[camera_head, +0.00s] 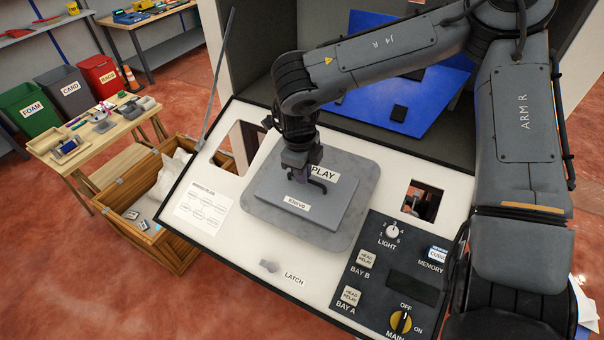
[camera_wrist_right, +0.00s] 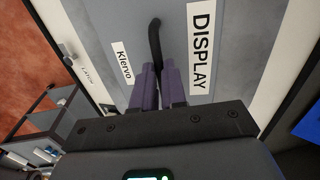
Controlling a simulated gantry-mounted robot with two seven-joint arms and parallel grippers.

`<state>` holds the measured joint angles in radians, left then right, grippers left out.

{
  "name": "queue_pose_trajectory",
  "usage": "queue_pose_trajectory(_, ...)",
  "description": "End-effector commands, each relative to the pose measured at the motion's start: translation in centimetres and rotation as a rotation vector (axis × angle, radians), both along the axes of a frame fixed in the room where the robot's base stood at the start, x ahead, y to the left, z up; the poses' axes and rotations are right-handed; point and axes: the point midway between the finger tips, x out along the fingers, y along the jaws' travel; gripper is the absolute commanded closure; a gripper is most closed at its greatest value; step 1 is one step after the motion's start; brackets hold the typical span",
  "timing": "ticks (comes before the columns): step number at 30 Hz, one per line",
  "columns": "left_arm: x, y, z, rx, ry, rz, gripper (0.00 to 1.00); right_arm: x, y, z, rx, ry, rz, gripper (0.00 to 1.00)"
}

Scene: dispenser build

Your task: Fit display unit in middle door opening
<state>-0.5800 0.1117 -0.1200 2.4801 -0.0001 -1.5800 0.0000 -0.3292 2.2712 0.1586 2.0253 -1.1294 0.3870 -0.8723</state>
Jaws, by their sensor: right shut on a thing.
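The display unit (camera_head: 335,207) is a grey block labelled DISPLAY and Klervo. It sits over the middle of the white door panel (camera_head: 222,262), within a larger rounded grey plate (camera_head: 366,178); I cannot tell whether it is fully seated, and the opening itself is hidden. My right gripper (camera_head: 313,178) is above the unit, shut on its dark bar handle. In the right wrist view, the purple fingers (camera_wrist_right: 158,86) close around the black handle (camera_wrist_right: 155,42), beside the DISPLAY label on the unit (camera_wrist_right: 172,22). My left gripper is not in view.
The door panel has an opening at the left (camera_head: 238,148) and a smaller one at the right. A latch knob (camera_head: 268,266) and a dark control panel (camera_head: 412,290) are near its front edge. A wooden crate (camera_head: 165,250) and a parts table (camera_head: 92,125) stand to the left.

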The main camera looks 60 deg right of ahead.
Motion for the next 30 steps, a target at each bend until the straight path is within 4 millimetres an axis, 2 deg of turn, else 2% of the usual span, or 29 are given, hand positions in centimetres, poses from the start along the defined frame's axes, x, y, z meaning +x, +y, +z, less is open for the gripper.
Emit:
queue_pose_trajectory(1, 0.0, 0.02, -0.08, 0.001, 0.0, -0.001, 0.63, 0.05, -1.19, 0.0, -0.032, -0.004, -0.018, 1.0)
queue_pose_trajectory(30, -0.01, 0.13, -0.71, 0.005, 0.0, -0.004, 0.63, 0.1, -1.55, -0.9, -0.032, -0.005, -0.017, 1.0)
